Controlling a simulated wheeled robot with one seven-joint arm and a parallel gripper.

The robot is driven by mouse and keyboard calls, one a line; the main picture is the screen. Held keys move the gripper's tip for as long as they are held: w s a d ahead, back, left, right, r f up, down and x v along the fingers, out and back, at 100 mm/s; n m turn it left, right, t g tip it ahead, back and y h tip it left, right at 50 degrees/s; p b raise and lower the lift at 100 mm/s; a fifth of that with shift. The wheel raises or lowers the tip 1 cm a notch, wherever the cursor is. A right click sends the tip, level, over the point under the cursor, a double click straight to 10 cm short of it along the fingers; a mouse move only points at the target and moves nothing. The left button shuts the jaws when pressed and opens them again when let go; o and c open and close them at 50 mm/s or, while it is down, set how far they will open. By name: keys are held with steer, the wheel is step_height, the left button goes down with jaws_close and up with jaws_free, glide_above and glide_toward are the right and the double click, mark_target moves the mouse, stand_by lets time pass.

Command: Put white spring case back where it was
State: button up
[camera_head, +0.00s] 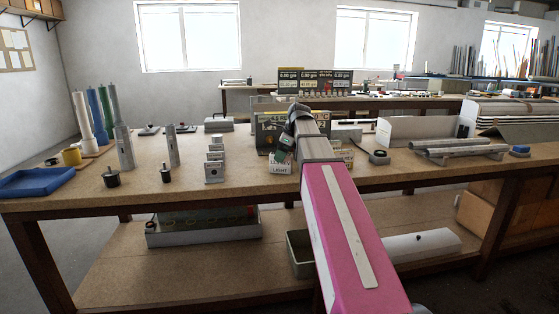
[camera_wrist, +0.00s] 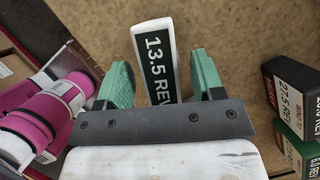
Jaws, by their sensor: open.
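The white spring case (camera_wrist: 150,24), with a dark label reading "13.5 REV", stands out between the green fingers of my gripper (camera_wrist: 161,64) in the wrist view. The fingers are apart, one on each side of the case, with a visible gap on the left; contact on the right cannot be told. The case's lower end is hidden by the gripper's dark crossbar. In the head view my gripper (camera_head: 284,153) is over the workbench, in front of dark labelled boxes (camera_head: 268,122); the white case cannot be made out clearly there.
Two labelled boxes, one dark and red (camera_wrist: 290,92), one green (camera_wrist: 298,152), stand right of my gripper in the wrist view. The workbench (camera_head: 235,192) carries small grey blocks (camera_head: 214,170), metal cylinders (camera_head: 125,148) and a blue tray (camera_head: 38,182). Its front edge is close by.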

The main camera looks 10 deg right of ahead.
steer(key=v, duration=0.9)
steer(key=shift+s+d+r, duration=0.1)
steer(key=shift+d+r, duration=0.05)
steer(key=shift+r, duration=0.15)
